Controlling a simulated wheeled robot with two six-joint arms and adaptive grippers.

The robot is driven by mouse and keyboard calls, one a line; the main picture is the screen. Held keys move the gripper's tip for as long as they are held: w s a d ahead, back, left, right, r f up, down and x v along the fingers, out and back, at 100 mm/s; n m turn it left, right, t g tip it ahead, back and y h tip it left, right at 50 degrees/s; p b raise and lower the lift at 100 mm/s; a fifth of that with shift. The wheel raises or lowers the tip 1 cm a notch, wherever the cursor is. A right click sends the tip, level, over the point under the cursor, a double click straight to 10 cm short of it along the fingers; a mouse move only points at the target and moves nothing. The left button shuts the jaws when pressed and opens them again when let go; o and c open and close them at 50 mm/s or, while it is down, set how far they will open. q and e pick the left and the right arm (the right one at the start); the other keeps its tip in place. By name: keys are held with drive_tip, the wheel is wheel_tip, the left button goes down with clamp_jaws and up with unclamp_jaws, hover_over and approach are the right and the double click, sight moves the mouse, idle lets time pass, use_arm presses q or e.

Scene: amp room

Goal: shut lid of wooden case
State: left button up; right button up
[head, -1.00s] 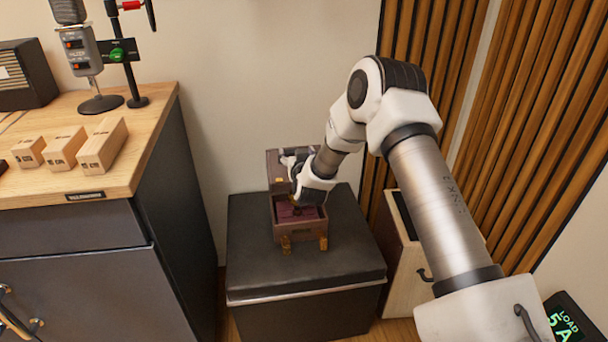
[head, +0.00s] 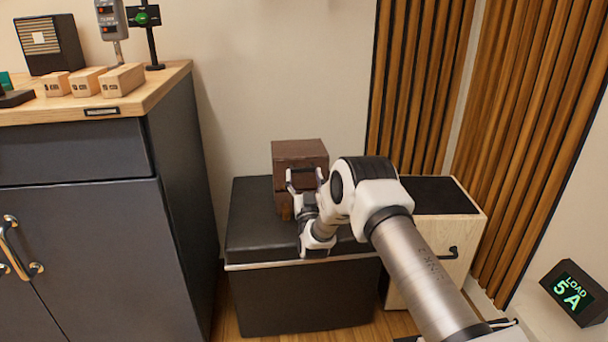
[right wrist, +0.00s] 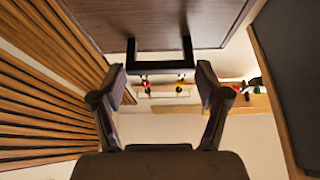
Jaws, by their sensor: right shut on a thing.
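The brown wooden case (head: 299,149) stands on the black padded box against the wall. Its lid is down over the case and its inside no longer shows; I cannot tell whether the lid is fully seated, as my gripper covers part of the front. My right gripper (head: 305,178) is at the front of the case. In the right wrist view my right gripper (right wrist: 160,82) has its fingers at the two ends of a dark bar handle (right wrist: 160,65), shut on it, against a dark wooden panel (right wrist: 150,22). My left gripper is not in view.
The black padded box (head: 250,225) bears the case. A pale cabinet with a dark top (head: 440,194) stands to the right. A dark cabinet (head: 80,180) with a wooden top is at the left. Slatted panels (head: 420,80) line the wall. A load display (head: 573,292) is at lower right.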

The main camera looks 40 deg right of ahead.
drive_tip(key=shift+s+a+f, duration=0.15)
drive_tip(key=shift+s+f, duration=0.05)
drive_tip(key=shift+f, duration=0.85)
drive_tip(key=o, duration=1.7)
drive_tip(key=shift+f, duration=0.15)
drive_tip(key=shift+r, duration=0.25)
wheel_tip(320, 180, up, 10)
drive_tip(key=shift+f, duration=0.1)
